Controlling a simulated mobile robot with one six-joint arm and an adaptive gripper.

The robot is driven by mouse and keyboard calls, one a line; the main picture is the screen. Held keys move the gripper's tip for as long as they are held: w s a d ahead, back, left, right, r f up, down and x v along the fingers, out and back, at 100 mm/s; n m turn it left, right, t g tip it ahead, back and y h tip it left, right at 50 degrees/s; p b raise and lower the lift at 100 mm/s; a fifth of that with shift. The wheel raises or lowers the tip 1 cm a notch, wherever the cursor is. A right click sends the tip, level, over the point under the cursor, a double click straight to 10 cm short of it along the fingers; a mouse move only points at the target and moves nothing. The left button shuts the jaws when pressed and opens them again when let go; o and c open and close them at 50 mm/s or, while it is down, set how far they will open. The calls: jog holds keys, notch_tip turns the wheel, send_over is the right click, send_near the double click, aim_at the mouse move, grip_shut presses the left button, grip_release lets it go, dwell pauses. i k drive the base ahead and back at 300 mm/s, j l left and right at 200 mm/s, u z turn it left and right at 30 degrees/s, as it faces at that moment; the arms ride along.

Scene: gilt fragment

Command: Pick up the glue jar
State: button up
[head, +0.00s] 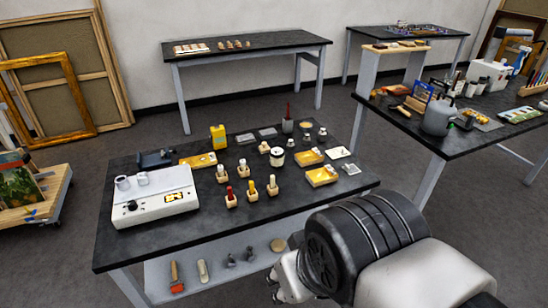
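A white jar with a dark band (277,157) stands upright near the middle of the near black table (215,248). It may be the glue jar, but I cannot read a label. A small grey-white cup (122,183) stands on the white box-shaped device at the table's left and could also be a jar. My gripper (273,286) shows only in part at the bottom, in front of the table and apart from both. My arm hides most of it, and its opening cannot be made out.
Around the white jar stand several bottles in wooden blocks (252,191), yellow trays (322,177) and a yellow can (218,137). The white device (155,197) fills the left end. The table's front strip is clear. Another crowded table (470,140) stands at right.

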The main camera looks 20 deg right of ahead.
aim_at(276, 155)
jog(key=i+l, duration=0.2)
jog(key=i, duration=0.45)
jog(key=i+l, duration=0.15)
jog(key=i, duration=0.55)
jog(key=l+z, duration=0.05)
